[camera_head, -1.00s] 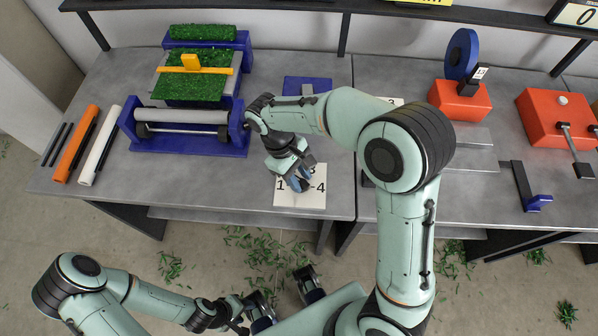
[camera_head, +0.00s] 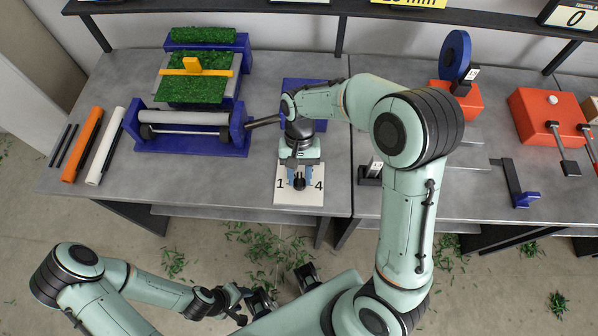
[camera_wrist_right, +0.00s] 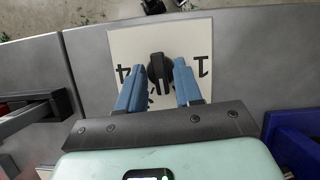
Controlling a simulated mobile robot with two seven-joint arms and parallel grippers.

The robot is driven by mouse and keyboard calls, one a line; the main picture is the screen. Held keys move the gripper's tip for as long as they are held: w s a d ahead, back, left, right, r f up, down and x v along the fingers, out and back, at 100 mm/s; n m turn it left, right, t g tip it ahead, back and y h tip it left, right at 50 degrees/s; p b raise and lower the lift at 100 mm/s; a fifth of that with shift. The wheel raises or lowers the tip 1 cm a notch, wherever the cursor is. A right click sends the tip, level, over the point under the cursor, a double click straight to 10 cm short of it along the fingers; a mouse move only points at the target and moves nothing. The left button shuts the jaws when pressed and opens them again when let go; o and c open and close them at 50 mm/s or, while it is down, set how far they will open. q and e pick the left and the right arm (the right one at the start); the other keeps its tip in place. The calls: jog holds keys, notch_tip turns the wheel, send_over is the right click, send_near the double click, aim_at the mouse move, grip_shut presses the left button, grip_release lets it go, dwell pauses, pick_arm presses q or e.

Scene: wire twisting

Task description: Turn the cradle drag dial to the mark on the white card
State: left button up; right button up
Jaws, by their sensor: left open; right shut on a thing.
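The white card (camera_head: 298,198) lies near the front edge of the bench, with a 1 and a 4 visible. The black drag dial (camera_head: 299,184) stands on it; it also shows in the right wrist view (camera_wrist_right: 157,68). My right gripper (camera_wrist_right: 158,76) is over the card, its blue fingers on either side of the dial and shut on it. In the wrist view the card appears upside down, and the fingers and dial hide part of its markings. My left gripper (camera_head: 284,292) is open and empty, low in front of the bench.
The blue roller cradle (camera_head: 190,146) stands left of the card, with a dark handle (camera_head: 264,121) toward my right arm. Orange (camera_head: 82,146) and white (camera_head: 105,146) rods lie at the far left. Red blocks (camera_head: 545,118) stand at right. Bench around the card's left is clear.

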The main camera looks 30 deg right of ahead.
pick_arm(q)
jog(key=shift+w+r+p, duration=0.3)
jog(key=shift+r+p, duration=0.15)
jog(key=shift+r, duration=0.15)
pick_arm(e)
jog(key=m+y, duration=0.1)
jog(key=m, duration=0.2)
jog(key=m+t, duration=0.1)
jog(key=m, duration=0.2)
jog(key=shift+d+t+y, duration=0.15)
jog(key=shift+t+y, duration=0.15)
jog(key=shift+y, duration=0.1)
jog(key=shift+s+m, duration=0.1)
jog(key=shift+m, duration=0.3)
jog(key=o, duration=0.7)
pick_arm(q)
jog(key=shift+w+r+p, duration=0.4)
jog(key=shift+r+p, duration=0.15)
jog(key=shift+r, duration=0.1)
jog(key=shift+w+r+p, duration=0.35)
jog(key=shift+r+p, duration=0.15)
jog(key=shift+r, duration=0.1)
pick_arm(e)
jog(key=v, duration=1.3)
jog(key=shift+r, duration=0.15)
jog(key=shift+d, duration=0.1)
